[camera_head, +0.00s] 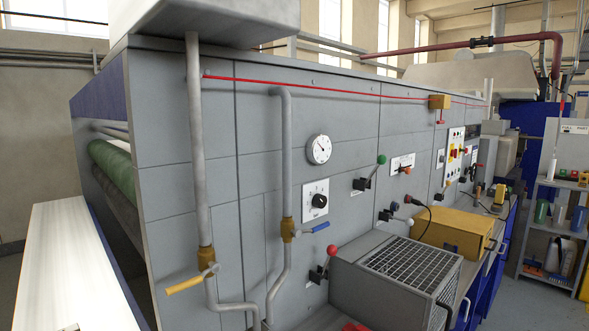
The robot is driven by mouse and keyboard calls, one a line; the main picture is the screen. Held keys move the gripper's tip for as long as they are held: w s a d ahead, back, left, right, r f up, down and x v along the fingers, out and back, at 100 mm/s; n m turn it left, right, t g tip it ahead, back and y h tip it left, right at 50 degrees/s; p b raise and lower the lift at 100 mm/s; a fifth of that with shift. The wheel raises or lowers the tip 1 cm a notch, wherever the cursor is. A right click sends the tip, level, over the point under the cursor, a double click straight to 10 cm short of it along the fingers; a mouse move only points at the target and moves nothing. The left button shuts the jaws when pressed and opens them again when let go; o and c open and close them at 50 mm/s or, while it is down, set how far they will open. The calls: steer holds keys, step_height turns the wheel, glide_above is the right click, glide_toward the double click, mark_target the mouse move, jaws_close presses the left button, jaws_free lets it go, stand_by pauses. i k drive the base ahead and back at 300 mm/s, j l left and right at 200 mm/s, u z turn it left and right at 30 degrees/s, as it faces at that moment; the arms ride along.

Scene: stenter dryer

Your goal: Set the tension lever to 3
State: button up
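Several levers stand out from the grey machine panel (260,150), and I cannot read which one is the tension lever. One lever has a green knob (381,159) and tilts up to the right. A lever with a red knob (332,250) sits lower, behind the wire-topped box. A lever with a pale knob (408,222) sticks out to the right above that box. A white scale plate (402,163) with an orange knob (407,171) is right of the green lever. Its numbers are too small to read. My gripper is not in view.
A grey box with a wire-grid top (410,264) and a yellow case (455,231) stand before the panel. A yellow-handled valve (190,283) and a blue-handled valve (315,228) are on pipes. Shelves (552,230) stand right.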

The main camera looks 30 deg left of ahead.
mark_target(382, 160)
steer(key=i+l+u, duration=0.25)
steer(key=l+u, duration=0.3)
steer(key=i+l+u, duration=0.25)
steer(key=l, duration=0.25)
steer(key=l+u, duration=0.3)
steer(key=k+l, duration=0.05)
steer(key=l, duration=0.05)
